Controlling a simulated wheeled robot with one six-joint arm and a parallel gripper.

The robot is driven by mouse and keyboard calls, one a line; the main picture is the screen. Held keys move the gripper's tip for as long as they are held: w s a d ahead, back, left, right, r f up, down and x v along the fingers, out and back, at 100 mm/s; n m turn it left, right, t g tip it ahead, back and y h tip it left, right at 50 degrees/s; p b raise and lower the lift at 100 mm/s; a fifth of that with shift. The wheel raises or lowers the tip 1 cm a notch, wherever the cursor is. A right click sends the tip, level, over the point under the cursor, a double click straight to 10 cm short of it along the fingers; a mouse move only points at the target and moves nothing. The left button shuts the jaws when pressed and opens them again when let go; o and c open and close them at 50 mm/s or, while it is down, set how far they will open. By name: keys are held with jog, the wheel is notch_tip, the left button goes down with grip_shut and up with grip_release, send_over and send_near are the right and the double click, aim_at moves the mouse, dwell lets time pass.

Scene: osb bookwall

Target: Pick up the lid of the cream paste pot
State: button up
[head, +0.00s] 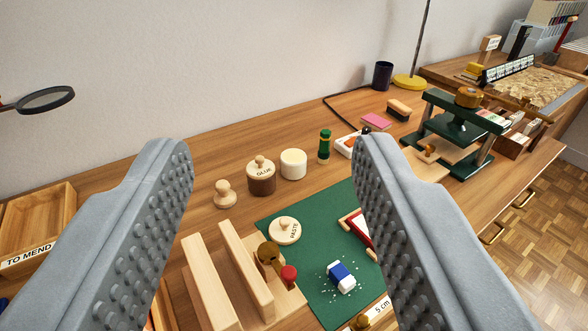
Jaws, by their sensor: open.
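The lid (286,233), a round cream disc lettered PASTE with a small knob on top, lies flat near the far left part of the green mat (318,196). The cream paste pot (293,165) stands behind it on the wooden bench, with no knobbed lid on it. My gripper (272,148) is open and empty, its two grey studded fingers wide apart on either side of the picture. The lid shows between the fingers, apart from both.
A brown GLUE pot (261,180) with a knobbed lid stands beside the cream pot. A wooden knob tool (225,194) is left of it. A wooden stand (247,270), an amber-and-red item (288,275) and a blue-white eraser (341,276) lie nearer. A green press (455,130) stands right.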

dwell(0.4)
jog(key=o, duration=0.5)
jog(key=shift+w, duration=0.1)
jog(key=shift+o, duration=0.9)
jog(key=w+f+g, duration=0.2)
jog(key=w+g, duration=0.1)
jog(key=w, duration=0.3)
jog(key=w+f+m+g, duration=0.1)
jog(key=w+f+g, duration=0.2)
jog(key=w, duration=0.3)
jog(key=shift+w+f+g, duration=0.25)
jog(key=shift+w+g, duration=0.15)
jog(key=shift+g, duration=0.3)
jog(key=m+g, duration=0.2)
jog(key=g, duration=0.8)
send_over(285, 220)
notch_tip(285, 220, down, 9)
jog(key=f, duration=1.2)
jog(key=shift+s+d+f, duration=0.1)
jog(key=shift+d+f, duration=0.1)
jog(key=shift+f, duration=0.05)
jog(key=shift+a+f, duration=0.2)
jog(key=shift+f, duration=2.45)
